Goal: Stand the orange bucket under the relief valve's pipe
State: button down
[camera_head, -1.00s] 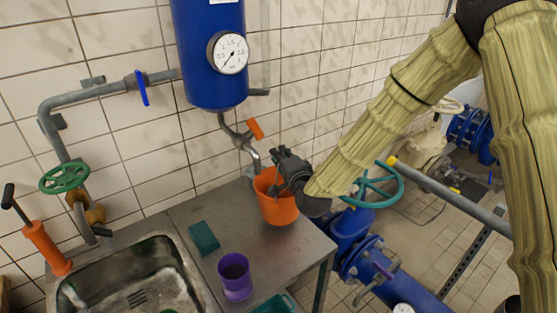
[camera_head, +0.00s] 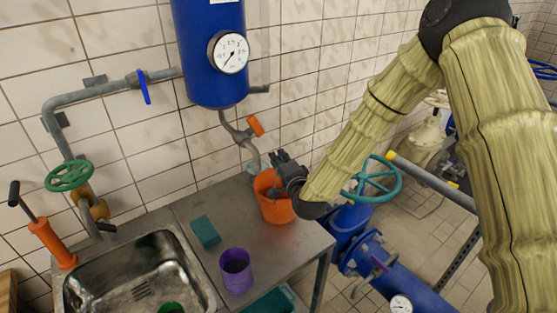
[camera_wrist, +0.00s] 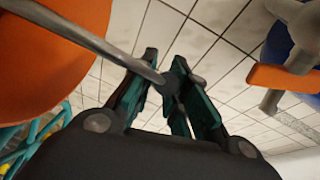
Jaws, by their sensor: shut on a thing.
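The orange bucket (camera_head: 277,208) is upright over the right part of the steel bench; I cannot tell whether its base touches the bench. The relief valve's grey pipe (camera_head: 251,147), with an orange lever (camera_head: 256,126), hangs under the blue tank and ends just behind the bucket's back rim. My gripper (camera_head: 278,184) is at the bucket's upper right side. In the wrist view, its fingers (camera_wrist: 170,85) are shut on the bucket's grey handle bar (camera_wrist: 95,40), with the bucket (camera_wrist: 50,55) at upper left and the orange lever (camera_wrist: 285,78) at right.
A purple cup (camera_head: 236,271) and a teal block (camera_head: 205,232) are on the bench, left of the bucket. A sink (camera_head: 140,275) is further left. A teal handwheel (camera_head: 373,180) on blue piping stands close to the right of my gripper. The tiled wall is behind.

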jog(key=c, duration=1.4)
grip_release()
jog(key=shift+r, duration=0.1)
jog(key=b+v, duration=0.4)
jog(key=v, duration=0.8)
jog(key=shift+b, duration=0.3)
